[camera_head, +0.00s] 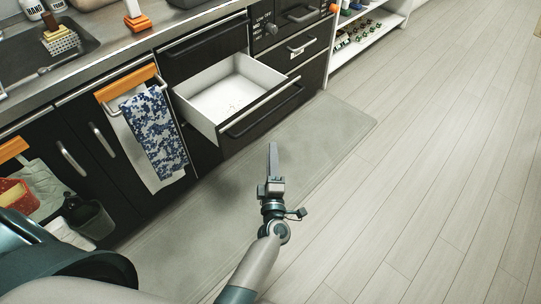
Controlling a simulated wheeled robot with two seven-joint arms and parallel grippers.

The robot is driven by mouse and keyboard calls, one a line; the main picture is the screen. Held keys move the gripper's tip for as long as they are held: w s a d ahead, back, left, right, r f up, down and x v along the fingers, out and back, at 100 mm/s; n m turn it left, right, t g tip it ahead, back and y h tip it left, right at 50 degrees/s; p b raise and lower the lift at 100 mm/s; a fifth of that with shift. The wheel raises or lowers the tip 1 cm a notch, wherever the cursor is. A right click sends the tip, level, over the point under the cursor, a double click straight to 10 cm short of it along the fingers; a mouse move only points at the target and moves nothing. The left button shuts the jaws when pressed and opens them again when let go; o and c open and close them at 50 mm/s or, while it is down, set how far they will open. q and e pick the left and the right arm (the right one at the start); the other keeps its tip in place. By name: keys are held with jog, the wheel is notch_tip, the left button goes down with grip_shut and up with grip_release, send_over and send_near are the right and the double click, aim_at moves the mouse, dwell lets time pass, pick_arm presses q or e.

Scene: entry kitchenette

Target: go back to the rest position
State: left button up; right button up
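My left gripper (272,148) is in front of the open drawer, over the grey mat. Its fingers show as one narrow dark bar, so I cannot tell whether they are apart or together. Nothing shows held in it, and it looks apart from the drawer. My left arm reaches it from the lower left. My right gripper is not in view.
A drawer (262,112) with a white inside stands open under the counter. A blue patterned towel (153,135) hangs on the cabinet front to the left. A grey mat (335,125) lies below. The wooden floor (440,190) at right is clear.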

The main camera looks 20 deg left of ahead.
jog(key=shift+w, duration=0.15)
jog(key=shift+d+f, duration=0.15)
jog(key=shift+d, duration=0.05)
